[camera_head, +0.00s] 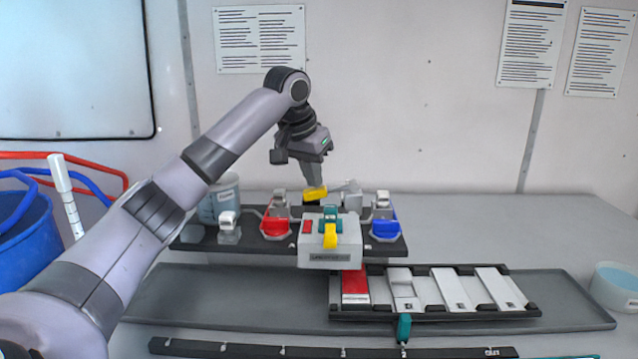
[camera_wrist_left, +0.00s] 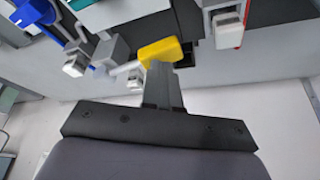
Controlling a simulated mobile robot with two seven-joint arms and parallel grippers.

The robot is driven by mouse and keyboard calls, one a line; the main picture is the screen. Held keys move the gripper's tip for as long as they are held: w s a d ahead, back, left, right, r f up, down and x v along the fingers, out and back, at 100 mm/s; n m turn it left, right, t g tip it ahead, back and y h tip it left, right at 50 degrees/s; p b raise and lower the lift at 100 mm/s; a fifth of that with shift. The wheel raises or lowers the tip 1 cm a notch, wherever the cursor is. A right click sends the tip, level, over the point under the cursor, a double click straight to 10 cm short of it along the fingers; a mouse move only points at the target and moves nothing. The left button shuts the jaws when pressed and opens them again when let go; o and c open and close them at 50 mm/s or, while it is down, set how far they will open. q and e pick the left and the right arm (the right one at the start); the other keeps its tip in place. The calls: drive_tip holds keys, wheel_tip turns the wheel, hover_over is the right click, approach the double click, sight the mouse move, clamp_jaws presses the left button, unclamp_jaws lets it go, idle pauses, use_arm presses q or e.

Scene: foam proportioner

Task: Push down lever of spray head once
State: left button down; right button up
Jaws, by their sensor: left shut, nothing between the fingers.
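A yellow lever (camera_head: 315,194) sits at the back of the dark board, beside a grey-white fitting (camera_head: 351,193). Which part is the spray head's body is hard to tell. My left gripper (camera_head: 314,184) is shut and empty, pointing down from above with its fingertips right at the yellow lever. In the left wrist view the closed fingertips (camera_wrist_left: 159,68) overlap the edge of the yellow lever (camera_wrist_left: 165,51); I cannot tell whether they touch it. My right gripper is not in view.
A white box (camera_head: 330,260) with a yellow handle and teal knob stands in front. Red (camera_head: 275,227) and blue (camera_head: 385,228) parts flank it. A rack of panels (camera_head: 450,317) lies on the grey tray. A blue bucket (camera_head: 25,240) is at left, a bowl (camera_head: 615,288) at right.

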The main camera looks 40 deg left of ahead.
use_arm(q)
drive_tip(key=shift+f, duration=0.55)
wheel_tip(320, 180, up, 3)
drive_tip(key=p, duration=0.3)
drive_tip(key=shift+r, duration=2.6)
drive_tip(key=shift+f, duration=0.1)
